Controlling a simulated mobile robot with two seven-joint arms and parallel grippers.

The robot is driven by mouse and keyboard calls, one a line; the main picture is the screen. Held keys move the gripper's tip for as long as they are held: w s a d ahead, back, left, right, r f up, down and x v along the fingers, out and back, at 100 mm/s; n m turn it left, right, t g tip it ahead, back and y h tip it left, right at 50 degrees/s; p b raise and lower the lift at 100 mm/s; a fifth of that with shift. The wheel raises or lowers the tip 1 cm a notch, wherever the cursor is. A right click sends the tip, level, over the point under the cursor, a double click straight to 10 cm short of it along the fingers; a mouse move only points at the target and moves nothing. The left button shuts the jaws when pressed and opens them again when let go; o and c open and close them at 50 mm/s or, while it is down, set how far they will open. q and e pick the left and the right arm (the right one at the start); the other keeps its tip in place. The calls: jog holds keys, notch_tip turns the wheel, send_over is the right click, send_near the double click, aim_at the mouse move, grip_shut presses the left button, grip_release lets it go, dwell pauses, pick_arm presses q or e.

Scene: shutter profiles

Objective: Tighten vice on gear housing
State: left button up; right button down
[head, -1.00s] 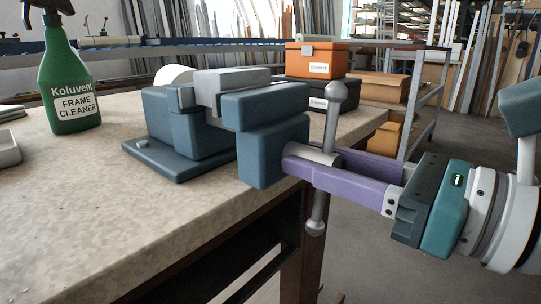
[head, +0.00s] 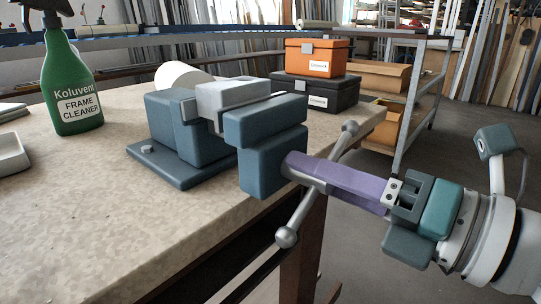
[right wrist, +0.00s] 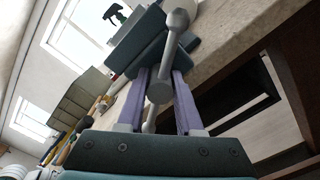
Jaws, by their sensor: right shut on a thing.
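The blue-grey vice (head: 270,155) stands on the bench near its right edge. A light grey block, which looks like the gear housing (head: 232,93), sits between its jaws; I cannot tell whether both jaws touch it. The vice's grey handle bar (head: 299,216) has ball ends and slants, upper end to the right. My right gripper (head: 308,172), with purple fingers, is shut on the handle at the screw end. In the right wrist view the bar (right wrist: 167,60) passes between the two fingers. My left gripper is not in view.
A green spray bottle (head: 72,85) and a pale tray (head: 10,155) stand at the left. An orange box (head: 313,57) on a black case (head: 313,92) is behind the vice. A white round thing (head: 180,75) is partly hidden behind it. The bench front is clear.

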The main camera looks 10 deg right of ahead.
jog(key=m+p, duration=0.2)
jog(key=m, duration=0.2)
jog(key=shift+r, duration=0.1)
jog(key=shift+m+p, duration=0.6)
jog(key=shift+m, duration=1)
jog(key=shift+a+m, duration=0.1)
jog(key=shift+m, duration=0.2)
jog(key=c, duration=0.6)
grip_release()
jog(key=v, duration=1)
